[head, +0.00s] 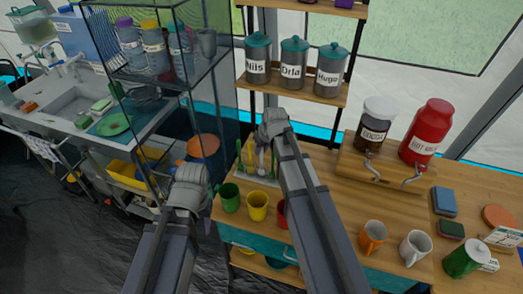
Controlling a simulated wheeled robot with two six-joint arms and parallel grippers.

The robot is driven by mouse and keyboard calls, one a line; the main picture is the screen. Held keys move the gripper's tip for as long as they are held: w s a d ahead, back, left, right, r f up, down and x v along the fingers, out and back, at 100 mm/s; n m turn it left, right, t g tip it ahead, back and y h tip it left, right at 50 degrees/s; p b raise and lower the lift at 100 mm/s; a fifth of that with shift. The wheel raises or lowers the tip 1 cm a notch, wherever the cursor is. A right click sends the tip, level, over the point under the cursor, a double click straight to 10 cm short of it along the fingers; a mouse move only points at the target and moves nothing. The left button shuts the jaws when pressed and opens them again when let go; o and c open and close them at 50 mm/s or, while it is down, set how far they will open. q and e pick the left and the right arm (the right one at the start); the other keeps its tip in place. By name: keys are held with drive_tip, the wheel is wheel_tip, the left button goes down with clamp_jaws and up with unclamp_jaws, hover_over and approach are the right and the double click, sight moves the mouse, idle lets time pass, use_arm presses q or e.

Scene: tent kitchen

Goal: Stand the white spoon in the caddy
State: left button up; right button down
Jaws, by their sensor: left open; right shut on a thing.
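My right gripper (272,124) is shut above the caddy area, at the back of the wooden counter. A pale utensil that looks like the white spoon (261,152) shows just below it, partly hidden by my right arm. The caddy (246,174) stands below, with green and pale utensils upright in it; my arm covers its right part. I cannot tell whether the spoon's lower end is inside it. My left gripper (189,177) is open and empty, left of the counter.
Green (230,198), yellow (258,206) and red cups stand in front of the caddy. An orange mug (372,237) and a white mug (415,247) are to the right. Labelled canisters (294,64) stand on the shelf above. A glass-sided rack (160,65) is at left.

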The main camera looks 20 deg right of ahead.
drive_tip(key=c, duration=0.8)
unclamp_jaws()
drive_tip(key=shift+f, duration=0.1)
drive_tip(key=a+p+v, duration=0.1)
drive_tip(key=p+v, duration=1.1)
drive_tip(key=s+a+g, duration=0.1)
drive_tip(key=s+a, duration=0.3)
drive_tip(key=s, duration=0.2)
drive_tip(key=s+a+n+g+h, duration=0.1)
drive_tip(key=s+a+g, duration=0.1)
drive_tip(key=s+a, duration=0.2)
drive_tip(key=s+a+f+g+h, duration=0.1)
drive_tip(key=s+a+g, duration=0.1)
drive_tip(key=s+a, duration=0.3)
drive_tip(key=shift+s+n, duration=0.3)
drive_tip(key=shift+s, duration=1.95)
drive_tip(key=shift+f+b, duration=0.15)
drive_tip(key=shift+b, duration=0.2)
